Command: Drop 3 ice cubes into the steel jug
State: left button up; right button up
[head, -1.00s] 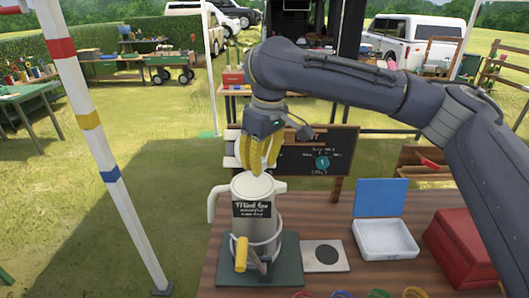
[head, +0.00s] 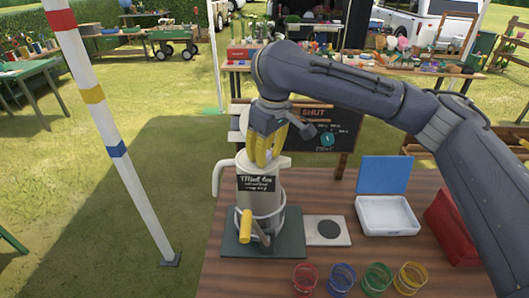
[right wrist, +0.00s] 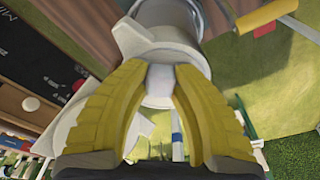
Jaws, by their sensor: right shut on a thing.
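The steel jug (head: 259,208) stands upright on a dark green base, with a white handle at its left and a black "Mint tea" label. My right gripper (head: 264,160) points down at the jug's mouth, its yellow fingertips overlapping the rim in the head view. In the right wrist view, the yellow fingers (right wrist: 160,78) are shut on a small pale ice cube (right wrist: 160,79), with the jug (right wrist: 178,52) right beyond it. A white ice box (head: 388,229) with its blue lid raised stands to the right; its contents are hard to tell. My left gripper is out of view.
Several coloured glasses, among them a red one (head: 305,279) and a yellow one (head: 411,279), line the table's front. A yellow-handled lever (head: 245,225) sticks out before the jug. A chalkboard (head: 330,135) stands behind. A red box (head: 452,228) is at the right.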

jog(key=o, duration=0.9)
jog(key=r, duration=0.4)
jog(key=d+r, duration=0.1)
jog(key=r, duration=0.3)
jog(key=s+r, duration=0.1)
jog(key=r, duration=0.3)
jog(key=shift+s+d, duration=0.1)
jog(key=shift+d, duration=0.1)
